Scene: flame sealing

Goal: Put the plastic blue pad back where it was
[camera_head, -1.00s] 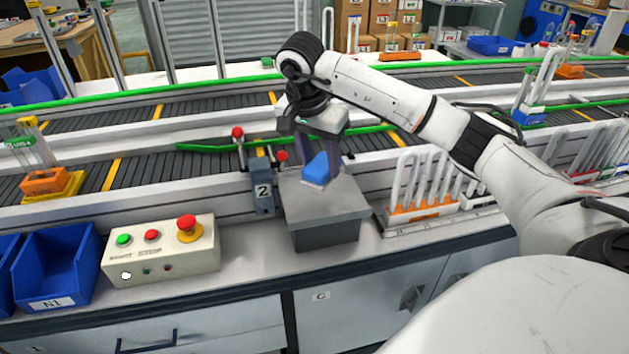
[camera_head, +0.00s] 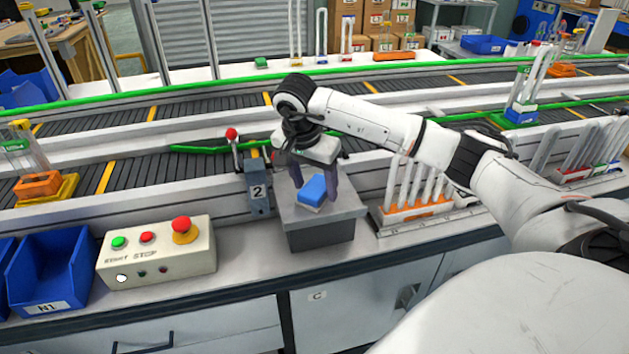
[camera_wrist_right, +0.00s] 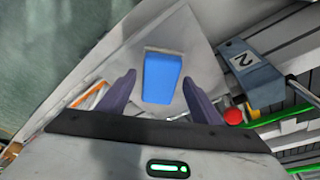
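The blue pad (camera_head: 312,188) lies on top of the grey block (camera_head: 345,208) on the bench, with a pale layer along its lower edge. It also shows in the right wrist view (camera_wrist_right: 162,76). My right gripper (camera_head: 314,184) points down over the block with one finger on each side of the pad. In the right wrist view the fingers (camera_wrist_right: 159,80) stand apart, with a narrow gap to the pad on both sides. Whether the pad lies fully flat is hard to tell. My left gripper is not in view.
A box marked 2 (camera_head: 258,192) stands close to the block's left. The button panel (camera_head: 158,255) and a blue bin (camera_head: 52,268) are further left. A rack of glass tubes (camera_head: 415,210) stands right of the block. Conveyors (camera_head: 120,130) run behind.

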